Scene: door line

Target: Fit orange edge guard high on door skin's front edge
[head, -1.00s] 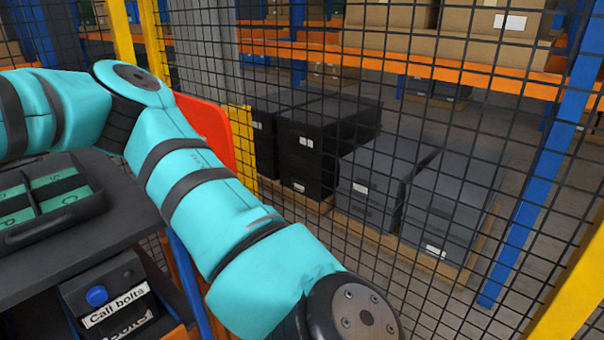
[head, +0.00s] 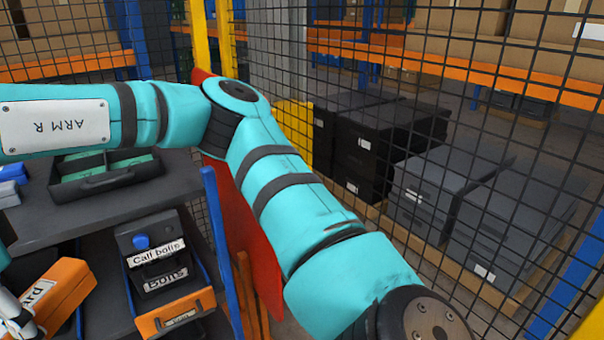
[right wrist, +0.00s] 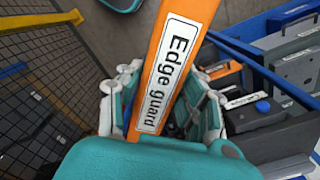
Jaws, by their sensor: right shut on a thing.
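The orange edge guard (right wrist: 180,60) is a long bar with a white "Edge guard" label. In the right wrist view it runs up and out of the top, its lower end hidden behind my teal hand. My right gripper (right wrist: 163,100) is shut on it, with pale fingers on both sides. In the head view, an orange bar (head: 70,285) with a label ending "ard" shows at the lower left beside pale fingers. A red panel (head: 257,250), which looks like the door skin, stands partly hidden behind my right arm, apart from the guard. My left gripper is not in view.
A mesh fence crosses the back and right. Dark bins (head: 375,150) and grey bins (head: 450,180) stand behind it. My arm crosses the middle.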

